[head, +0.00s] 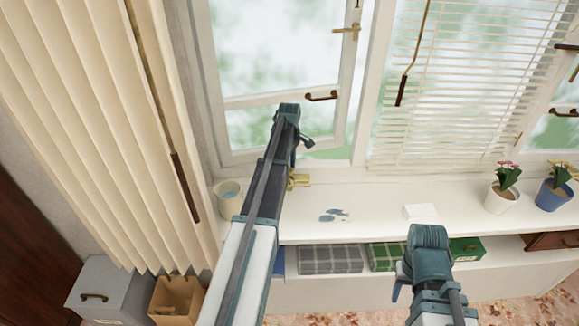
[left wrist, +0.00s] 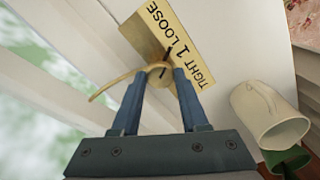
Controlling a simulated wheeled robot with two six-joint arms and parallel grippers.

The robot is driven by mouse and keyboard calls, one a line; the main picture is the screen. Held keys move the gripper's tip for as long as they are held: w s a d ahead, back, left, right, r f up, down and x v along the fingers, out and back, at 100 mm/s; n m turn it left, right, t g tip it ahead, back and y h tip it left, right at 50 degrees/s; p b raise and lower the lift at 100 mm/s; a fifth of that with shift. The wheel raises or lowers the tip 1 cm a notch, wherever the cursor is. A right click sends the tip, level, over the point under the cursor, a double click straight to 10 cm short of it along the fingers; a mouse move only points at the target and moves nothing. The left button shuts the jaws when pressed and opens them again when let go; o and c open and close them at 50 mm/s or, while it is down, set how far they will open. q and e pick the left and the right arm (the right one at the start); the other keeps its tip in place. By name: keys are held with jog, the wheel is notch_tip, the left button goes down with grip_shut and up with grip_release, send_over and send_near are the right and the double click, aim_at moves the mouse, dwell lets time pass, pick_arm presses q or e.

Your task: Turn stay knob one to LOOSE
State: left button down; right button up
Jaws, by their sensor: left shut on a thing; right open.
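The brass plate marked TIGHT, 1 and LOOSE (left wrist: 194,38) lies on the white sill in the left wrist view. Stay knob one (left wrist: 157,72) is a small brass knob at the plate's edge, mostly between my fingers. A dark mark shows beside it, but I cannot tell exactly where it points. My left gripper (left wrist: 158,78) is shut on the knob. In the head view, brass stay hardware (head: 299,180) shows on the sill beside my left arm, which hides part of it. My right gripper (head: 398,285) is mostly hidden behind its arm, low in the head view, away from the knob.
An open window casement (head: 232,157) stands above the sill. A cream mug (head: 229,197) is left of my left arm. A wet patch (head: 335,215), white block (head: 420,212) and flowerpots (head: 501,198) are to the right. Pleated curtains (head: 95,120) hang left; boxes (head: 330,260) sit below.

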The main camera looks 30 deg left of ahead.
pick_arm(q)
jog(key=n, duration=0.6)
jog(key=shift+n, duration=0.3)
dwell(0.4)
jog(key=shift+c, duration=2.1)
grip_release()
jog(key=shift+r, duration=0.15)
notch_tip(320, 180, up, 14)
jog(key=p, duration=1.4)
jog(key=shift+f, duration=0.2)
jog(key=shift+f, duration=0.1)
